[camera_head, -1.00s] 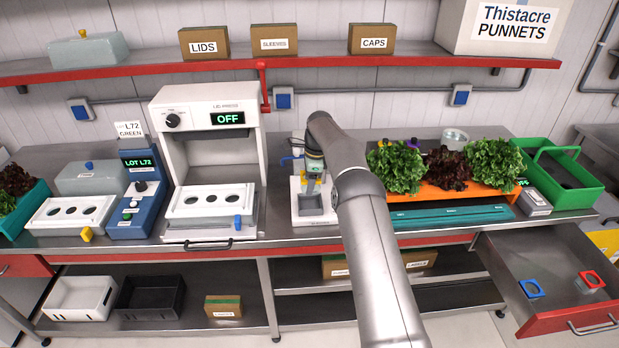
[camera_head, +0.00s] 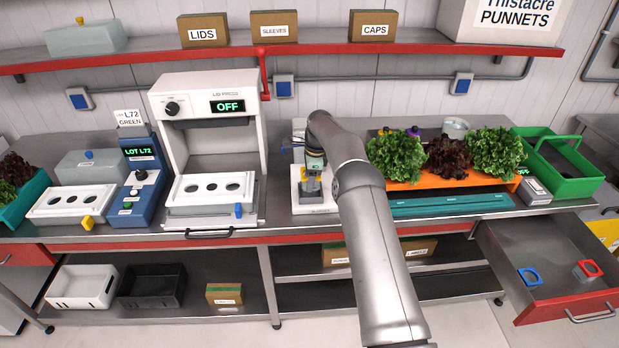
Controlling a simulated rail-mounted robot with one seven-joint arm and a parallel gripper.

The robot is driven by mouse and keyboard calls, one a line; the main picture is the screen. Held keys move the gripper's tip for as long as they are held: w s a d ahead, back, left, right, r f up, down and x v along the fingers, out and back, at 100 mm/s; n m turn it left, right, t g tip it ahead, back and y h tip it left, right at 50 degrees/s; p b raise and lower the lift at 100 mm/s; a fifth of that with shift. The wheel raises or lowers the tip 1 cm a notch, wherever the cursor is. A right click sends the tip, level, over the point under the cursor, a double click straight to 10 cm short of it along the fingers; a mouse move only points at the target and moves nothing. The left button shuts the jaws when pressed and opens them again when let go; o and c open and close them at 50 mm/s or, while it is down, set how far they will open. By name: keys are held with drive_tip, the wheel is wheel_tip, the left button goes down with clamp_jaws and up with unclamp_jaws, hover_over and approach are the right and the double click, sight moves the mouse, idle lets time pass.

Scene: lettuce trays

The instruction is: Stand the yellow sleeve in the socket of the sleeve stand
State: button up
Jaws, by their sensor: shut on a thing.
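My gripper (camera_head: 313,172) points down over the white sleeve stand (camera_head: 298,204) on the bench, just right of the lid press. The sleeve shows in front of or inside the grey part of the stand. My forearm covers the stand's right side, and the sleeve's lower end is too small to make out. I cannot tell whether it is in the socket.
The lid press (camera_head: 207,140) reads OFF at left. An orange planter (camera_head: 450,194) with lettuces stands right of my arm, behind a teal strip (camera_head: 450,203). An open drawer (camera_head: 556,312) at right holds a blue and a red square piece. A red shelf (camera_head: 300,58) runs above.

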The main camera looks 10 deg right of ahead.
drive_tip(key=shift+f, duration=0.2)
drive_tip(key=shift+f+b, duration=0.25)
drive_tip(key=shift+b, duration=0.1)
idle(0.4)
drive_tip(key=shift+f+b, duration=0.5)
drive_tip(key=shift+f, duration=0.3)
drive_tip(key=shift+s+f, duration=0.1)
